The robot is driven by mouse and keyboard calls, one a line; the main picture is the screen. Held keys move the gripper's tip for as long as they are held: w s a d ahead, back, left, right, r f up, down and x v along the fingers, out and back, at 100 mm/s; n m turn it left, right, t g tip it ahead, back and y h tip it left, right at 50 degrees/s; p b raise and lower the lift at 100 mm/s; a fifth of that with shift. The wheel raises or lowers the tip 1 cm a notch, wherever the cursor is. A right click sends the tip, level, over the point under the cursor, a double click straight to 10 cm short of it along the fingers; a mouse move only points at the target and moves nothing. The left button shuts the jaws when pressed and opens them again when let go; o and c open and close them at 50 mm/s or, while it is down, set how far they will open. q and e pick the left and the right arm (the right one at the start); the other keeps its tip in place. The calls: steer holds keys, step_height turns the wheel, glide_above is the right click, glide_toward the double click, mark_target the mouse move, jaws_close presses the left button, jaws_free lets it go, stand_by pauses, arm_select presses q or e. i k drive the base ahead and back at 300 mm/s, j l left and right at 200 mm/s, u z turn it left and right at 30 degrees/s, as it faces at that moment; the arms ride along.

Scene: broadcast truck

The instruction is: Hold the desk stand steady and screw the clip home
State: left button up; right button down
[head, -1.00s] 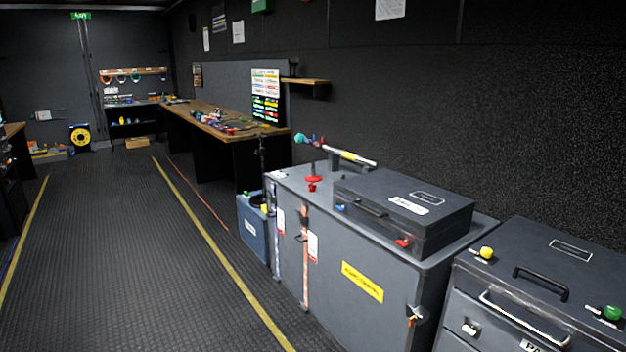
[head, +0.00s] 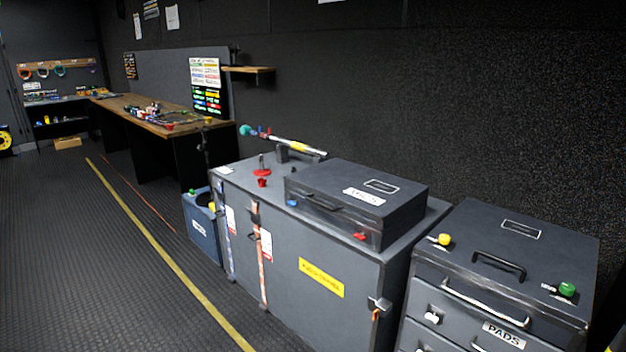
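On the grey cabinet's top stands a small item with a round red base (head: 262,172) and a short dark upright, which looks like the desk stand. A small red piece (head: 262,183) sits just in front of it; it may be the clip, but it is too small to be sure. Behind them a long stick-like item with a teal end (head: 245,130) and a yellow band rests on a dark support. Neither of my grippers shows in the head view.
A dark case (head: 340,207) covers much of the grey cabinet (head: 290,262). A drawer unit (head: 470,290) with yellow and green knobs stands at right. A blue bin (head: 202,238) stands at the cabinet's left end. A cluttered wooden bench (head: 130,108) lies beyond. The floor at left is clear.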

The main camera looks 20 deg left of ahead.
mark_target(262, 171)
steer(key=i+j+z, duration=0.35)
steer(key=j, duration=0.25)
steer(key=i+j+z, duration=0.2)
steer(key=j, duration=0.15)
steer(key=i+j, duration=0.1)
steer(key=j, duration=0.25)
steer(key=i+j+z, duration=0.15)
steer(key=j, duration=0.5)
steer(key=i+j, duration=0.15)
steer(key=j, duration=0.25)
steer(key=i+j, duration=0.15)
steer(key=j, duration=0.3)
steer(key=i+j, duration=0.15)
steer(key=j, duration=0.25)
steer(key=i+j+z, duration=0.1)
steer(key=j, duration=0.3)
steer(key=i+j, duration=0.15)
steer(key=j, duration=0.3)
